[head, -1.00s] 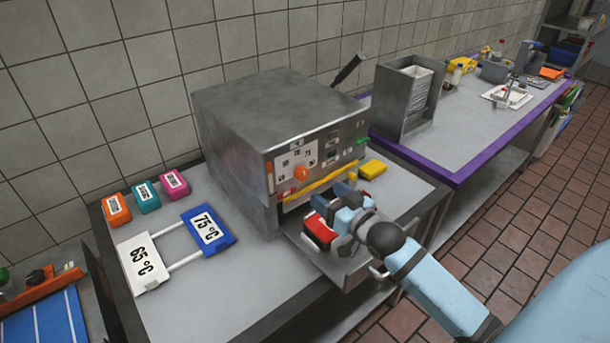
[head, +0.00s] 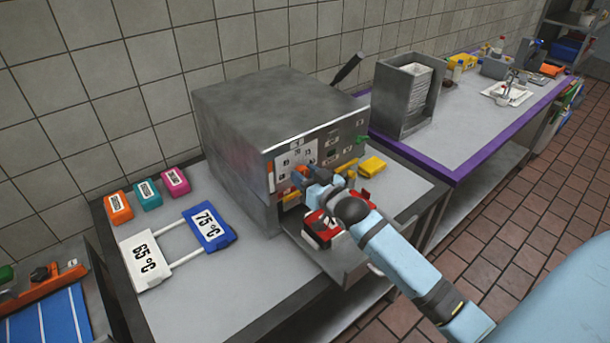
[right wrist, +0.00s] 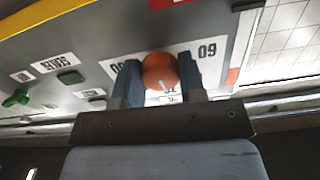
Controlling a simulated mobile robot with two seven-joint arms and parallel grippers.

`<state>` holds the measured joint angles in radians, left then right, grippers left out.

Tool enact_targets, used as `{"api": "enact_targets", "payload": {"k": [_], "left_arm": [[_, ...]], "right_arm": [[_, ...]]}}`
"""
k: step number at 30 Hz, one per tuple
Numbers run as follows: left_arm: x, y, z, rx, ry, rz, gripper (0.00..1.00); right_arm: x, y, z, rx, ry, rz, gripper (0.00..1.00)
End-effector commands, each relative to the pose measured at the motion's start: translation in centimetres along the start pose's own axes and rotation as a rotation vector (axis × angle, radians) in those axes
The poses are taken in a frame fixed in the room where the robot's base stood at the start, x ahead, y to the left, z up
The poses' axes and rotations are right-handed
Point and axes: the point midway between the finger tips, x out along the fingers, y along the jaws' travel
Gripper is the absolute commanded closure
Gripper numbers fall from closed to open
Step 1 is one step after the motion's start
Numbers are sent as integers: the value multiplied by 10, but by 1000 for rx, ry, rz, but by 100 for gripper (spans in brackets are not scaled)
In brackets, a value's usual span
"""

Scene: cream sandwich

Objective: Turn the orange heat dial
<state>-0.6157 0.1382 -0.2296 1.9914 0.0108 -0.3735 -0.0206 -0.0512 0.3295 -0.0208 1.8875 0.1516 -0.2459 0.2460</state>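The orange heat dial (head: 302,171) is on the front panel of the grey metal machine (head: 275,115), mostly covered by my right gripper (head: 308,183). In the right wrist view the round dial (right wrist: 159,71) sits between the two fingers of the right gripper (right wrist: 160,75), one finger close against each side. The gripper looks shut on it. A pale pointer mark on the dial faces the lower part of that picture. A white scale plate with numbers (right wrist: 208,50) lies behind the dial, partly hidden by the fingers. My left gripper is not in view.
An open tray (head: 352,272) with a red item (head: 318,232) juts out below my right gripper. A yellow block (head: 373,166) is right of the machine. A 65 °C card (head: 144,258) and a 75 °C card (head: 208,226) lie on the counter at left.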

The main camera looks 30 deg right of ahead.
Motion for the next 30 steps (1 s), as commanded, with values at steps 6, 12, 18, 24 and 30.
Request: {"api": "enact_targets", "payload": {"k": [6,12,18,24,30], "left_arm": [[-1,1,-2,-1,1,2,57],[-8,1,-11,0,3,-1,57],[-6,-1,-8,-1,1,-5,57],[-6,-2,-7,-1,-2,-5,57],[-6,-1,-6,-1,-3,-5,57]], "right_arm": [[0,0,-1,12,0,0,86],[0,0,-2,135,-1,1,86],[0,0,-1,132,1,0,86],[0,0,0,131,1,0,37],[-1,0,0,131,0,0,37]]}}
